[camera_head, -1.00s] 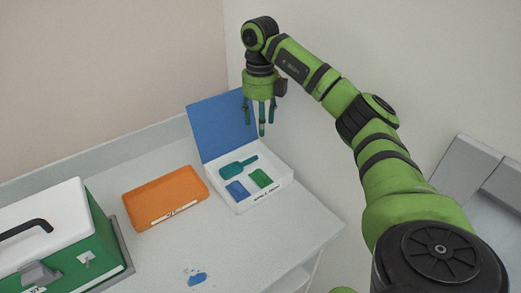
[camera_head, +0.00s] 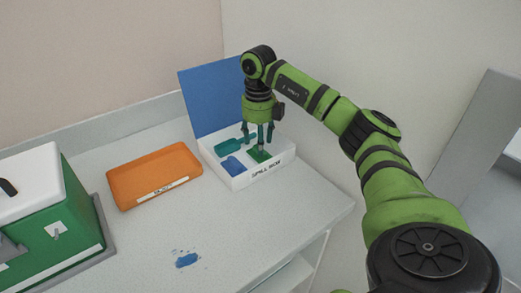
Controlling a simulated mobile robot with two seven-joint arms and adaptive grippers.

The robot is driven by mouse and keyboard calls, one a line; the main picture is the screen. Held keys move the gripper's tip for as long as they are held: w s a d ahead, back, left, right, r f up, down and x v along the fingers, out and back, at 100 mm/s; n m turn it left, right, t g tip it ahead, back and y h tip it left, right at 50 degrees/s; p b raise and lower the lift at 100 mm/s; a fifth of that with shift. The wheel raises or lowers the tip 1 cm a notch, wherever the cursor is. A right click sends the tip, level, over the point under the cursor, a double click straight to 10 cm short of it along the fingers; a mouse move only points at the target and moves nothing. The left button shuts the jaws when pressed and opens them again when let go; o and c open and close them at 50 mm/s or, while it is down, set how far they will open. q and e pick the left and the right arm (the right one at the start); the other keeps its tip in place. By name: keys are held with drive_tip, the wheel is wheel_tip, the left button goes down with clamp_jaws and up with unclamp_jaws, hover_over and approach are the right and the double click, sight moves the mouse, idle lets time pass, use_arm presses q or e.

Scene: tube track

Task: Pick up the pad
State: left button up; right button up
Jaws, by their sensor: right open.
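A white kit box (camera_head: 245,180) with its blue lid (camera_head: 205,105) standing open is at the back of the table. In it lie a green pad (camera_head: 261,156), a blue piece (camera_head: 233,167) and a teal scoop (camera_head: 232,144). Which of the flat pieces the task means is not certain. My right gripper (camera_head: 260,147) points straight down over the green pad, its fingers open and their tips close to it. The fingers partly hide the pad, and I cannot tell whether they touch it. My left gripper is not in view.
An empty orange tray (camera_head: 150,178) lies left of the kit box. A green case with a white top (camera_head: 50,220) stands at the left edge. A blue spill (camera_head: 186,260) marks the front of the table. The tabletop (camera_head: 260,220) between is clear.

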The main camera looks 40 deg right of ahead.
drive_tip(key=shift+s+f, duration=0.1)
drive_tip(key=shift+f, duration=1.2)
clamp_jaws()
wheel_tip(320, 180, up, 10)
